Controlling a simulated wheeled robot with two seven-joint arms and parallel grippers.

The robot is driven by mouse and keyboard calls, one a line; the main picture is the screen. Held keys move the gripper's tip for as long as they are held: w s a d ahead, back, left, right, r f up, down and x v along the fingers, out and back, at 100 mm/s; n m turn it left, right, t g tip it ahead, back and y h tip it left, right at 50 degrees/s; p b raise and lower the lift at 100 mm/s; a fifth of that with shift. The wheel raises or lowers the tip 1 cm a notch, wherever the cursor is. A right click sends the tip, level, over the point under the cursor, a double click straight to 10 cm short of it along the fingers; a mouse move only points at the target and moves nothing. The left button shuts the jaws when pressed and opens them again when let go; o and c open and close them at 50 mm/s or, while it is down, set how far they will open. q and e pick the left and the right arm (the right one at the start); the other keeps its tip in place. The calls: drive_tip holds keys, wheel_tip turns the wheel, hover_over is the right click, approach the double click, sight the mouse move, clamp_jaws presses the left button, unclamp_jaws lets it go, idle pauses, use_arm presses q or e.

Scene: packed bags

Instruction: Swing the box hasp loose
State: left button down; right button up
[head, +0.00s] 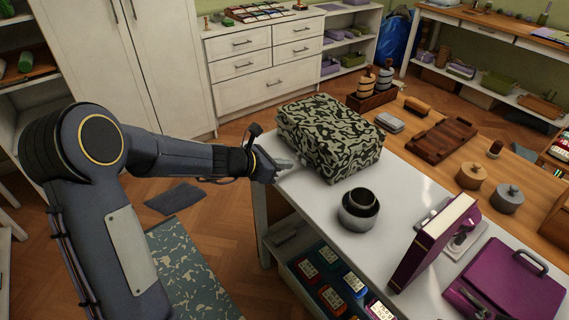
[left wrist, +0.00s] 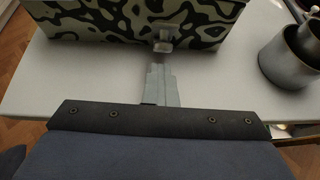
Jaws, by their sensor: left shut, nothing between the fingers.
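The box (head: 330,135) has a green, cream and black camouflage pattern and stands shut at the far left end of the white table. In the left wrist view its near side (left wrist: 110,28) fills the top, with a small grey metal hasp (left wrist: 163,38) on it. My left gripper (head: 286,164) is at the table's left edge, beside the box's left side. In the left wrist view the gripper's fingers (left wrist: 160,72) are shut and empty, pointing at the hasp just below it. I cannot tell whether the fingertips touch the hasp. My right gripper is not in view.
A dark metal bowl (head: 358,209) stands on the white table (head: 315,209) near the box. A purple binder (head: 432,243) and a purple case (head: 508,285) are at the near right. A drawer of coloured boxes sits under the table's front. A wooden counter lies behind.

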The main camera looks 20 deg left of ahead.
use_arm(q)
drive_tip(key=shift+s+a+f+b, duration=0.2)
drive_tip(key=shift+f+b, duration=0.1)
drive_tip(key=shift+b, duration=0.15)
drive_tip(key=shift+d, duration=0.1)
drive_tip(key=shift+s+a+f+b, duration=0.15)
drive_tip(key=shift+a+f+b, duration=0.05)
drive_tip(key=shift+f+b, duration=0.2)
drive_tip(key=shift+s+a+f+b, duration=0.15)
drive_tip(key=shift+s+f+b, duration=0.05)
drive_tip(key=shift+f+b, duration=0.2)
idle(0.3)
drive_tip(key=shift+s+a+f+b, duration=0.15)
drive_tip(key=shift+f+b, duration=0.25)
